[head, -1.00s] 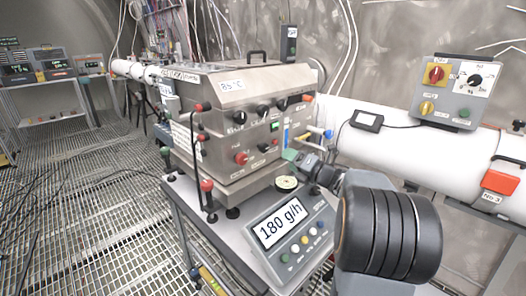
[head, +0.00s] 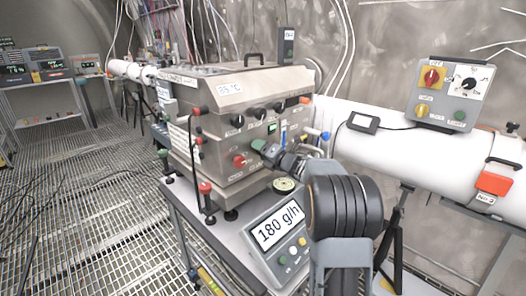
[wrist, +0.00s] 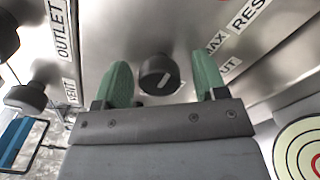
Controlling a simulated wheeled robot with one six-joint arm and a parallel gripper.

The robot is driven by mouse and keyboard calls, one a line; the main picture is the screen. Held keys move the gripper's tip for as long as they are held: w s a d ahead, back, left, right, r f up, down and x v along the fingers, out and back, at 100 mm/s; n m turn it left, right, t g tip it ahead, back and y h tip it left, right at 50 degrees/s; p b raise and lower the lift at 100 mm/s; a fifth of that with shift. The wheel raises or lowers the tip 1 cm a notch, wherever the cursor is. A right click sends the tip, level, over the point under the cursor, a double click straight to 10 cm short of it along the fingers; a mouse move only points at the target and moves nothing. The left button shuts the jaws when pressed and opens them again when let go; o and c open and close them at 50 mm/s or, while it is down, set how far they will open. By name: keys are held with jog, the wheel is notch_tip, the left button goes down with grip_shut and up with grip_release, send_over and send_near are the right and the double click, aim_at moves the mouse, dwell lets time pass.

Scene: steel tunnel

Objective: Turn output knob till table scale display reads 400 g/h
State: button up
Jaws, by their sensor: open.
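The table scale display (head: 278,226) reads 180 g/h, on the table in front of the steel machine. In the wrist view a black round knob (wrist: 160,74) with a white mark sits on the steel panel. A label to its right ends in "UT" (wrist: 229,65); the rest is hidden behind the right finger. My gripper (wrist: 162,62) is open, with one green finger on each side of this knob and gaps visible on both sides. In the head view my gripper (head: 262,148) is at the machine's front, hiding the knob.
The steel machine (head: 232,90) carries several other knobs and a red button (head: 239,160). Knobs near OUTLET (wrist: 66,35) and VENT labels lie left in the wrist view. A round target-patterned disc (wrist: 300,150) is at lower right. A white pipe (head: 400,150) runs along the wall.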

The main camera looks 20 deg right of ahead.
jog(key=c, duration=0.9)
jog(key=shift+m, duration=0.4)
jog(key=m+p, duration=0.1)
jog(key=m, duration=0.3)
jog(key=shift+r+m+p, duration=0.1)
jog(key=shift+m+p, duration=0.25)
jog(key=shift+m, duration=0.05)
jog(key=m+p, duration=0.2)
jog(key=m, duration=0.3)
jog(key=shift+p, duration=0.3)
jog(key=m+p, duration=0.3)
jog(key=m, duration=0.2)
jog(key=shift+m, duration=0.4)
jog(key=m+p, duration=0.3)
jog(key=m, duration=0.1)
jog(key=shift+m, duration=0.4)
